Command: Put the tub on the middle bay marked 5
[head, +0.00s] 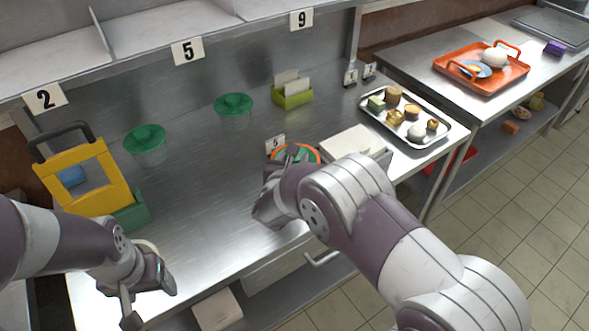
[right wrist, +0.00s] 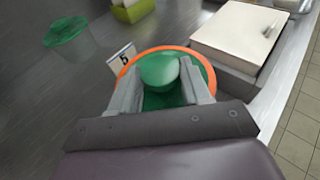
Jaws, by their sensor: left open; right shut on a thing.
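The tub with an orange rim and green lid (head: 307,153) stands on the steel counter, mostly behind my right arm in the head view. In the right wrist view the tub (right wrist: 207,70) shows its round green knob between the fingers of my right gripper (right wrist: 160,78), which is shut on it. A small card reading 5 (right wrist: 122,60) is beside or on the tub. The middle bay (head: 150,12) of the shelf above carries a sign reading 5 (head: 187,52), between bays signed 2 and 9. My left gripper (head: 148,300) is open and empty at the counter's front left.
Two clear tubs with green lids (head: 145,138) (head: 233,105) stand on the counter. A yellow and green caddy (head: 85,180) is at left. A green card holder (head: 292,95), a pale box (head: 350,143) and a pastry tray (head: 375,103) are at right. The counter's middle is clear.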

